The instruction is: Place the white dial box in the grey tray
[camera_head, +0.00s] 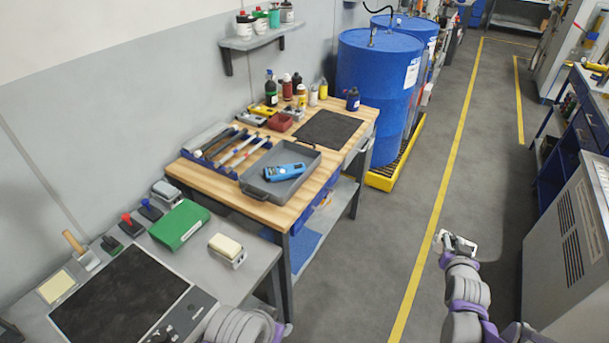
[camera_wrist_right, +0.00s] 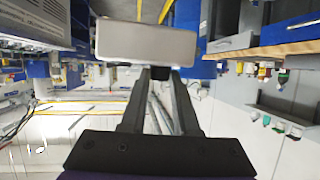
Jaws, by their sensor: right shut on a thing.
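My right gripper (camera_head: 452,244) is out over the aisle floor, to the right of the yellow line, well away from the benches. In the right wrist view its two fingers (camera_wrist_right: 160,72) are shut on a pale box, taken as the white dial box (camera_wrist_right: 147,42); no dial shows on the side in view. The box looks small in the head view (camera_head: 464,244). The grey tray (camera_head: 251,188) lies on the wooden bench, with a blue handheld device (camera_head: 285,172) inside it. My left arm shows at the bottom, but its gripper is out of frame.
A grey cabinet (camera_head: 570,260) stands right of my right arm. The aisle floor between is clear.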

